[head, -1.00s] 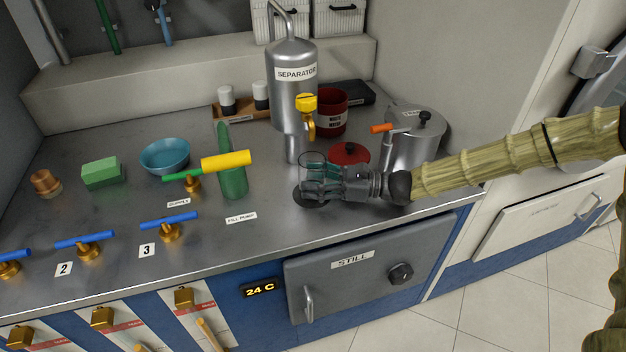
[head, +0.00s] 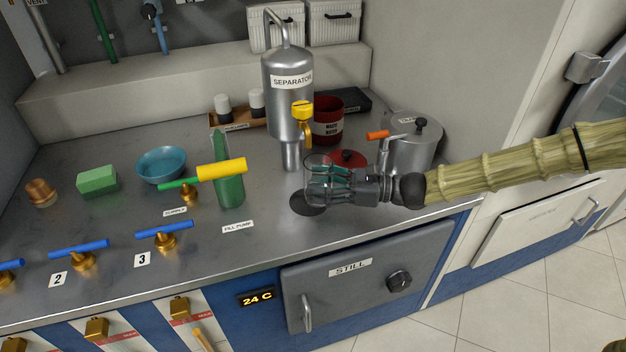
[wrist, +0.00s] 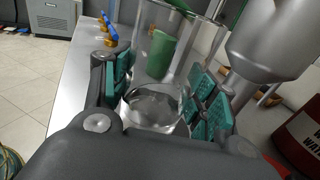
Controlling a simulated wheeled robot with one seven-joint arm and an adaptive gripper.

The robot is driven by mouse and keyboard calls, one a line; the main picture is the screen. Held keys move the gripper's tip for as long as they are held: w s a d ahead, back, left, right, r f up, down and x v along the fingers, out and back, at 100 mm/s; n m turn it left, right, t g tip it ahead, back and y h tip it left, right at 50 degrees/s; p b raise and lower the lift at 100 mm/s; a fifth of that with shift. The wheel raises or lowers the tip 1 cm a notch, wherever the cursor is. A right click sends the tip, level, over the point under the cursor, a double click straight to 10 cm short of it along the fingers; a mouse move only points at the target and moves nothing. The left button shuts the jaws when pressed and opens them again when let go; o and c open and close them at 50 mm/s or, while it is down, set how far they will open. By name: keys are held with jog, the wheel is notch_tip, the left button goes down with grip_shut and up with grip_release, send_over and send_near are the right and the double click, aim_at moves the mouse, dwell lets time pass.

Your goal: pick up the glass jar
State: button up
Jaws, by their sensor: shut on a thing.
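The glass jar (head: 318,168) is clear and stands upright between the fingers of my gripper (head: 330,181), over the counter's front right part. In the wrist view the jar (wrist: 152,105) sits between the teal finger pads of my gripper (wrist: 160,88), which are shut on it. In the head view it appears raised a little above a dark round pad (head: 308,203) on the counter. The jar's lower part is partly hidden by the fingers.
The silver separator (head: 290,100) with its yellow valve (head: 302,110) stands just behind the jar. A red lid (head: 347,158), a dark red bin (head: 328,118) and a steel pot (head: 408,148) are close by. A green bottle-like object (head: 229,180) stands left.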

jog(key=s+d+r, duration=0.1)
jog(key=s+d, duration=0.6)
jog(key=s, duration=0.3)
dwell(0.5)
jog(key=shift+r, duration=0.1)
jog(key=shift+s, duration=0.15)
dwell(2.2)
